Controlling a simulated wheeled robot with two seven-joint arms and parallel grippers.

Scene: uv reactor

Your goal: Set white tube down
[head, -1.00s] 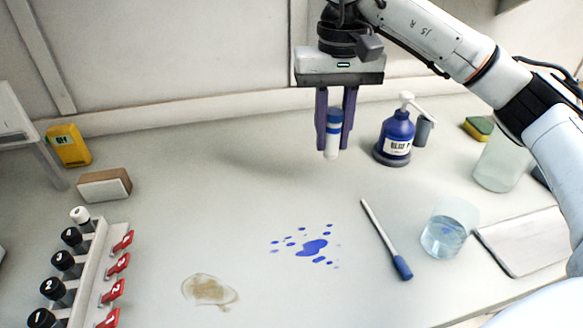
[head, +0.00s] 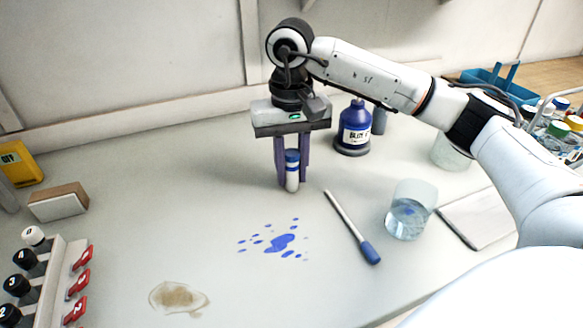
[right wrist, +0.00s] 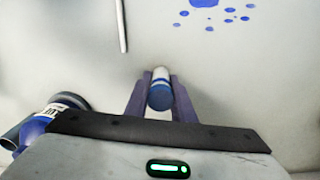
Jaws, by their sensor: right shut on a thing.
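The white tube (head: 292,182) has a blue cap and a blue band and is upright between the purple fingers of my right gripper (head: 291,175). The right gripper is shut on it, pointing down. In the right wrist view the tube's blue cap (right wrist: 160,95) shows between the fingers (right wrist: 160,100). The tube's lower end is at or just above the bench top (head: 215,215); I cannot tell whether it touches. My left gripper is not in view.
Blue spots (head: 280,243), a pen-like stick (head: 350,225) and a glass beaker (head: 408,212) are in front. A rack of black-capped tubes (head: 45,285) is at left. Bench left of the gripper is clear.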

